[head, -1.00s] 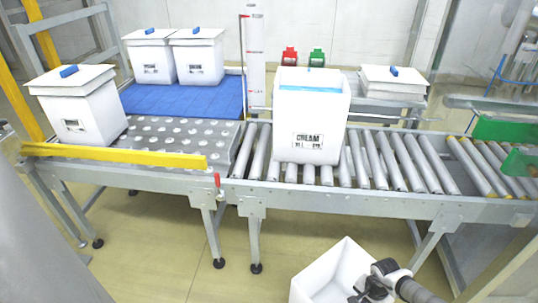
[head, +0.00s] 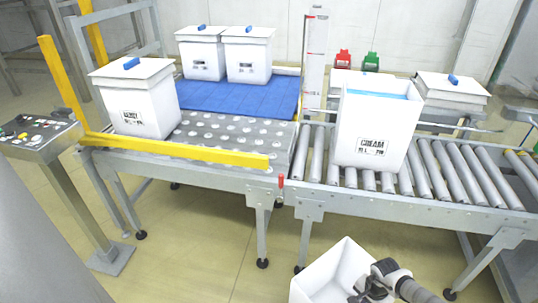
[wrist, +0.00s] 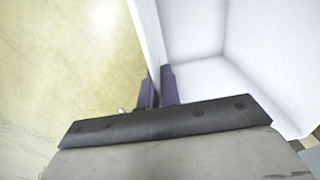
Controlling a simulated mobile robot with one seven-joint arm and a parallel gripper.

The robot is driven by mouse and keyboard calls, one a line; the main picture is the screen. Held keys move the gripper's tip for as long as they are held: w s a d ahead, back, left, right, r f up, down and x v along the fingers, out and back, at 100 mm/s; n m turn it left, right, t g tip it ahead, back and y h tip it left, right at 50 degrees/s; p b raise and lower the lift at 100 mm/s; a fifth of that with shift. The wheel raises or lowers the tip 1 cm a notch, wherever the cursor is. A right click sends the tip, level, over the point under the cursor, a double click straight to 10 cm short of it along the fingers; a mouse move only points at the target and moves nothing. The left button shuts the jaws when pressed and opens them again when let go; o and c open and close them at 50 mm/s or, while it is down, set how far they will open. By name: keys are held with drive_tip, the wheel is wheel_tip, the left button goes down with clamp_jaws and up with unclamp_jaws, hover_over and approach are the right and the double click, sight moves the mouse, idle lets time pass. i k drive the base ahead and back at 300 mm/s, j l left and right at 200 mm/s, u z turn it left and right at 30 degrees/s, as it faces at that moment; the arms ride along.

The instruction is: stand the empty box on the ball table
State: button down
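The empty box (head: 335,272) is white and open-topped, at the bottom of the head view, in front of and below the conveyor line. My gripper (head: 362,296) is at its right side. In the wrist view my gripper (wrist: 158,90) has one finger on each side of the wall of the empty box (wrist: 205,70), shut on it. The inside that shows is bare. The ball table (head: 228,130) is the grey plate with rows of balls, left of the rollers. A lidded white box (head: 140,105) stands at its left end; the rest is clear.
A yellow bar (head: 180,150) runs along the ball table's front edge, with a red handle (head: 281,181) near its right end. A CREAM-labelled box (head: 372,130) stands on the rollers (head: 430,165). Two lidded boxes are on the blue surface (head: 235,92). A control panel (head: 38,137) stands left.

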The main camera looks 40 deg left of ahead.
sight(240, 138)
drive_tip(key=k+j+u, duration=0.15)
drive_tip(key=j, duration=0.35)
drive_tip(key=k+j+u, duration=0.15)
drive_tip(key=j, duration=0.35)
drive_tip(key=k+j+u, duration=0.1)
drive_tip(key=j, duration=0.45)
drive_tip(key=k+j+u, duration=0.15)
drive_tip(key=j, duration=0.35)
drive_tip(key=k+j+u, duration=0.15)
drive_tip(key=j, duration=0.4)
drive_tip(key=i, duration=0.05)
